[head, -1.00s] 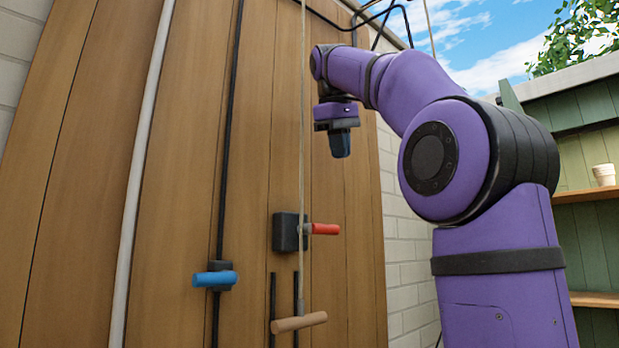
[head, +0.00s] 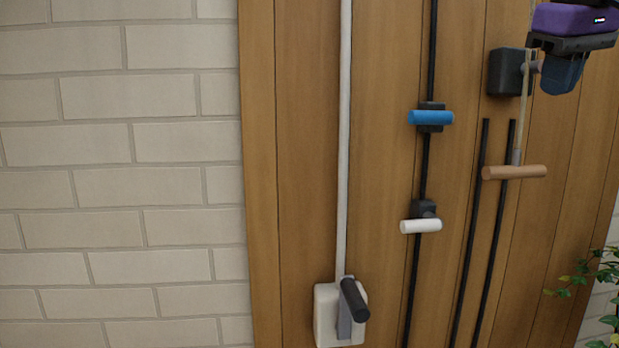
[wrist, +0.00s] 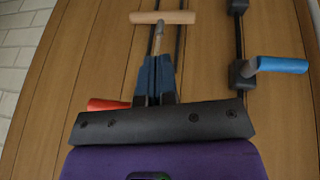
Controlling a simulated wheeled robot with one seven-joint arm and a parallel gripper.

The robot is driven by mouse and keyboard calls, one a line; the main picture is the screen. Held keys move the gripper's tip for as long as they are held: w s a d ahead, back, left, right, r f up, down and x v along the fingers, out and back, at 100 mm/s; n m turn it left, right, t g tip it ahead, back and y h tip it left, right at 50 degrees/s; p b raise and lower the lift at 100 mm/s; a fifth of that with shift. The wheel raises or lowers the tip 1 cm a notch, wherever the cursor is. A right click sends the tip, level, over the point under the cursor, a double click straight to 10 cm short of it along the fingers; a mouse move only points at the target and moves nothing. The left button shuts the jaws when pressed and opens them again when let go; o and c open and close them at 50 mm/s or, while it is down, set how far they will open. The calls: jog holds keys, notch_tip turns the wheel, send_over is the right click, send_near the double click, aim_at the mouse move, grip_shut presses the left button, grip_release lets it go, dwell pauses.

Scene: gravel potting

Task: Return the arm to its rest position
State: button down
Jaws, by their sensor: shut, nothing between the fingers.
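My gripper (head: 562,75) is at the upper right of the head view, pointing down, with its dark blue fingers together and empty. The fingers also show in the wrist view (wrist: 155,78). They are in front of the wooden wall panel. A tan wooden pull handle (head: 514,172) hangs on a cord below and left of the gripper; in the wrist view it lies beyond the fingertips (wrist: 163,17). A red handle (wrist: 108,104) shows partly beside the fingers in the wrist view. In the head view my gripper hides it. Most of my arm is out of view.
On the panel are a blue handle (head: 431,118), a white handle (head: 421,226), a black box (head: 508,72) and a white box with a dark lever (head: 353,300). A brick wall (head: 120,180) stands left. Leaves (head: 590,275) show at lower right.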

jog(key=s+a+f, duration=0.2)
jog(key=s+f, duration=0.1)
jog(key=f, duration=0.5)
jog(key=s+a+f+y, duration=0.1)
jog(key=s+a+f, duration=0.2)
jog(key=f, duration=0.5)
jog(key=s+a+f+m+t, duration=0.1)
jog(key=s+f, duration=0.3)
jog(key=f, duration=0.4)
jog(key=shift+a+f+y, duration=0.2)
jog(key=shift+a+y, duration=0.2)
jog(key=shift+a, duration=0.35)
